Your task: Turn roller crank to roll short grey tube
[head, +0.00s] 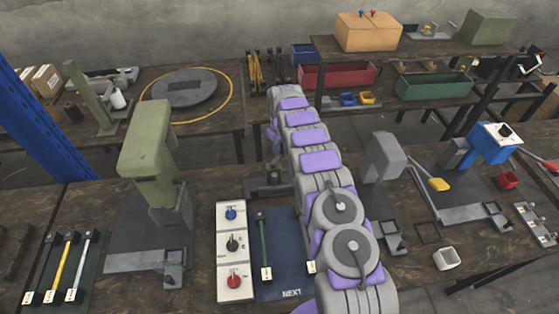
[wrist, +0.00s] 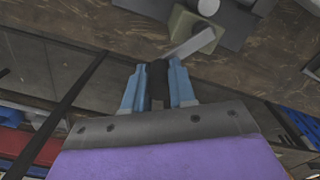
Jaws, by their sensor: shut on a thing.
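In the wrist view my gripper (wrist: 158,84) has its two blue fingers closed on a dark upright grip (wrist: 158,72), which I take to be the roller crank's handle. A light grey crank arm (wrist: 188,46) runs from near the grip up to a greenish block (wrist: 196,28). A pale rounded roller end (wrist: 208,6) shows above the block, cut by the frame edge. In the head view my arm covers the fingers and most of the roller; part of a grey base (head: 262,187) shows beside it. I cannot make out the short grey tube.
A green press (head: 152,150) stands left of my arm and a grey press (head: 384,158) right of it. A switch panel (head: 234,250) and a dark mat (head: 280,280) with a green-handled rod lie in front. A shelf (head: 420,45) with bins stands behind.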

